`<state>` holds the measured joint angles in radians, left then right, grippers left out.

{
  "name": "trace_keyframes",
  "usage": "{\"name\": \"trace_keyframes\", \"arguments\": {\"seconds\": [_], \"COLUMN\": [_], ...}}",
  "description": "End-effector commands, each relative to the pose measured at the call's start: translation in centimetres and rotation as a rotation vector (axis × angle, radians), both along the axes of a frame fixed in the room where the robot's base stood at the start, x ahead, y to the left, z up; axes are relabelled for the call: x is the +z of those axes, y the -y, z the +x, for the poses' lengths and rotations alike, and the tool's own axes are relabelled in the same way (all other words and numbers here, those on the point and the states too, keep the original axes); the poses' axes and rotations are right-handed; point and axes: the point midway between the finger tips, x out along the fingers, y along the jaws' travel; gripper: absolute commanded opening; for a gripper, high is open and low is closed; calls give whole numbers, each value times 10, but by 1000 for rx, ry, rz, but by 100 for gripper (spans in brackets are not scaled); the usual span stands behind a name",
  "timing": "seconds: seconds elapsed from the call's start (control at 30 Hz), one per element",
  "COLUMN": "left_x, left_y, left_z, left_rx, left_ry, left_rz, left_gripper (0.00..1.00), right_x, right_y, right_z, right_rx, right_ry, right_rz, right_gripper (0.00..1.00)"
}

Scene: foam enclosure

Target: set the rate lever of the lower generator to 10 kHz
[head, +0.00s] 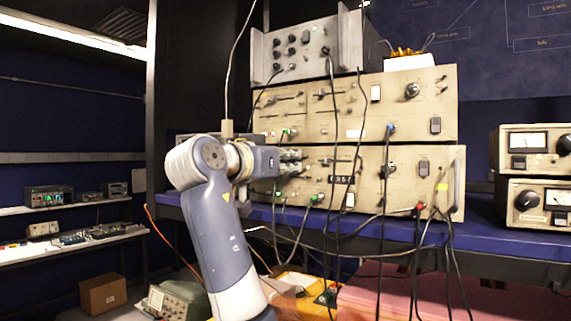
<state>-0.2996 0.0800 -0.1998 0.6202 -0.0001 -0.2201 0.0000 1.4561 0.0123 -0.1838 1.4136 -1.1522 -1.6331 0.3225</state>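The lower generator (400,185) is a beige box on the blue shelf, with knobs, sliders, sockets and plugged cables on its front. The upper generator (350,113), of similar make, is stacked on it.
Several cables (382,250) hang in front of the generators and over the shelf edge (505,243). A grey instrument (310,48) sits on top of the stack. Metered units (533,180) stand at the right. A dark post (190,70) rises left of the stack.

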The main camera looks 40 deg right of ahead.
Motion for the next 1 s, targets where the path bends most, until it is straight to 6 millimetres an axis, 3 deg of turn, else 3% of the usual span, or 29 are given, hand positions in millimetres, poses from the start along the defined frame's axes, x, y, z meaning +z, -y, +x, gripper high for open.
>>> {"name": "trace_keyframes", "arguments": {"seconds": [0.07, 0.47, 1.0], "left_x": [0, 0, 0], "left_y": [0, -2, 0], "left_z": [0, -2, 0], "left_rx": [0, 0, 0], "left_ry": [0, -3, 0], "left_rz": [0, 2, 0], "left_gripper": [40, 40, 40], "right_x": [0, 0, 0], "right_y": [0, -4, -95], "right_z": [0, -1, -40], "right_rx": [-2, 1, 1], "right_ry": [1, 1, 2], "right_rz": [1, 0, 1], "right_gripper": [28, 28, 28]}}
